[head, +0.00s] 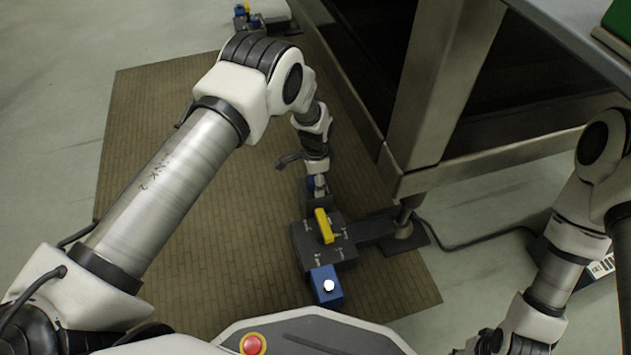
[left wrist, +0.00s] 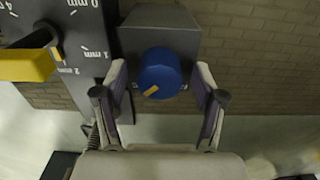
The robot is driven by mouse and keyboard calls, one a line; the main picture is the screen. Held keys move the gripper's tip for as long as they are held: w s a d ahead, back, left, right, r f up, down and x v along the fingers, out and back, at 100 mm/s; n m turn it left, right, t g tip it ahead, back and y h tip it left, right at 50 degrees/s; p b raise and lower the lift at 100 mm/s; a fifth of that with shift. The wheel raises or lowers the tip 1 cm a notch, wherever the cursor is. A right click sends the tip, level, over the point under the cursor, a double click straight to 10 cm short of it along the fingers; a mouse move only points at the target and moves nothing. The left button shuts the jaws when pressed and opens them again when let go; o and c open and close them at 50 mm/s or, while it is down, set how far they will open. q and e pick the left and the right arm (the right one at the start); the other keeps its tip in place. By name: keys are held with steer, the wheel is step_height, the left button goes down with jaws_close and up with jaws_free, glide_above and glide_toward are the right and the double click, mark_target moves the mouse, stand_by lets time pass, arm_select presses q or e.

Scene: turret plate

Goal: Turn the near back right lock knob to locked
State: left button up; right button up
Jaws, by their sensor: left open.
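A round blue lock knob (left wrist: 160,72) with a short yellow mark on its near edge sits against a dark grey block (left wrist: 158,38). My left gripper (left wrist: 161,82) is open, with one finger on each side of the knob and visible gaps between. In the head view my left gripper (head: 318,181) points down at the far end of the dark turret plate (head: 304,243), covering much of the blue knob (head: 310,184). A yellow lever (head: 324,226) sits on the plate; it shows in the left wrist view (left wrist: 25,65) beside a millimetre scale. My right gripper is out of view.
A blue block with a white button (head: 326,286) is at the plate's near end. A metal frame leg (head: 405,215) stands right of the plate. A brown mat (head: 220,220) covers the floor, mostly clear on the left. A similar unit (head: 250,18) is farther back.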

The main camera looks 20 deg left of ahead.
arm_select(q)
steer(key=c, duration=1.1)
steer(key=shift+c, duration=0.2)
steer(key=shift+r+n, duration=0.1)
steer(key=shift+n, duration=0.2)
steer(key=shift+s+n+p, duration=0.1)
steer(key=shift+n+p, duration=0.9)
steer(key=shift+n, duration=0.2)
steer(key=n+p, duration=0.1)
steer(key=n, duration=0.3)
steer(key=n+p, duration=0.1)
steer(key=n, duration=0.4)
steer(key=shift+n, duration=0.4)
steer(key=n, duration=0.5)
